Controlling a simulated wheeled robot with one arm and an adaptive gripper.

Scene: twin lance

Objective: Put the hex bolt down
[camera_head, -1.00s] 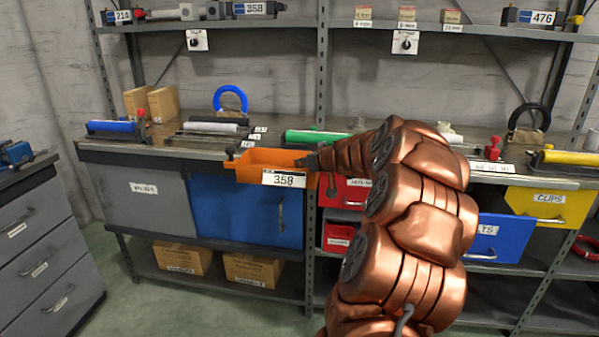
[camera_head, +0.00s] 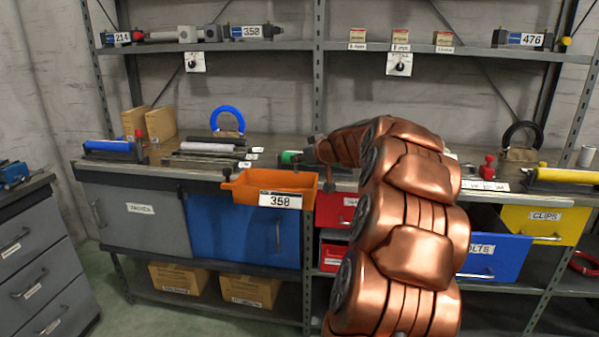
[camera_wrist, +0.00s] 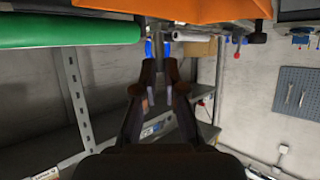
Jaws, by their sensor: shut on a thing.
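My gripper (camera_head: 312,152) is at the right end of the orange bin marked 358 (camera_head: 232,190), just above its back right corner. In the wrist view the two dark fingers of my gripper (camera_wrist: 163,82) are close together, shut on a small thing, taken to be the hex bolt. The orange bin also shows at the top of the wrist view (camera_wrist: 205,10). The inside of the bin is mostly hidden.
The bin hangs at the front edge of the workbench (camera_head: 170,168). A green roll (camera_wrist: 70,30) lies close by on the bench. A red drawer (camera_head: 333,210) is below my gripper; a blue drawer (camera_head: 497,256) and yellow drawer (camera_head: 545,222) stand out at the right.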

